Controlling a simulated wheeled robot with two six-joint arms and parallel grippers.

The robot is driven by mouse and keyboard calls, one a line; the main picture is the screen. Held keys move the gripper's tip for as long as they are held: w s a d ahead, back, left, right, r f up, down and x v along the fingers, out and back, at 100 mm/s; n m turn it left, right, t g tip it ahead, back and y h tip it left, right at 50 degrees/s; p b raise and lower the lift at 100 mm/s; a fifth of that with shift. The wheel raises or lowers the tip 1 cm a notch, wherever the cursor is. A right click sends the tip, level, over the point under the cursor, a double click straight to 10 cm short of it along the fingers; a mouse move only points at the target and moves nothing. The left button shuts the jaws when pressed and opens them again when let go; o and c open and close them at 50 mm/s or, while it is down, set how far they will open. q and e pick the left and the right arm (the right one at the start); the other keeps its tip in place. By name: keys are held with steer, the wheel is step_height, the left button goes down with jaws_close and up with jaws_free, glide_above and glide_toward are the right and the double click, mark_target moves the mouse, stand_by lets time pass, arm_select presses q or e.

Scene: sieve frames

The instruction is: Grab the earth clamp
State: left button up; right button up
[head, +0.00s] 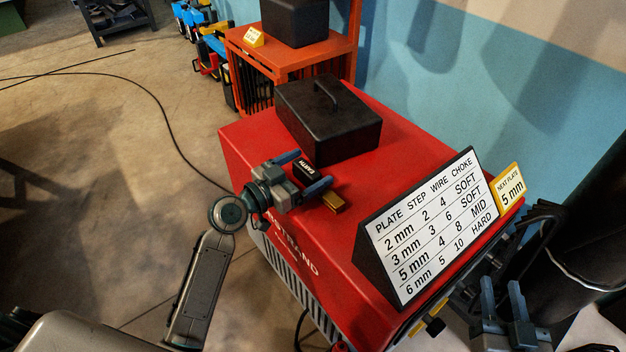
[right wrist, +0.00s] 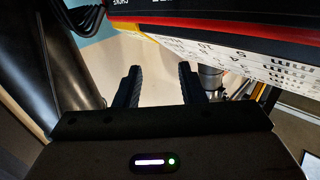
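The earth clamp (head: 306,170) lies on top of the red machine in the head view. It has a black body with a white EARTH label and a brass-coloured end (head: 334,204). My left gripper (head: 303,173) is open over it, with one finger on each side of the labelled part. The lower finger crosses in front of the clamp between the label and the brass end. I cannot tell whether the fingers touch it. My right gripper (head: 502,292) is open and empty at the lower right; its parted fingers also show in the right wrist view (right wrist: 160,85).
The red machine (head: 390,180) carries a black box with a handle (head: 328,115), a plate chart (head: 430,225) and a yellow NEXT PLATE 5 mm sign (head: 510,190). An orange rack (head: 290,60) stands behind. A cable (head: 165,115) lies on open floor at left.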

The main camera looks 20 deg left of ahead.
arm_select(q)
steer(key=c, duration=1.1)
steer(key=shift+r, duration=0.15)
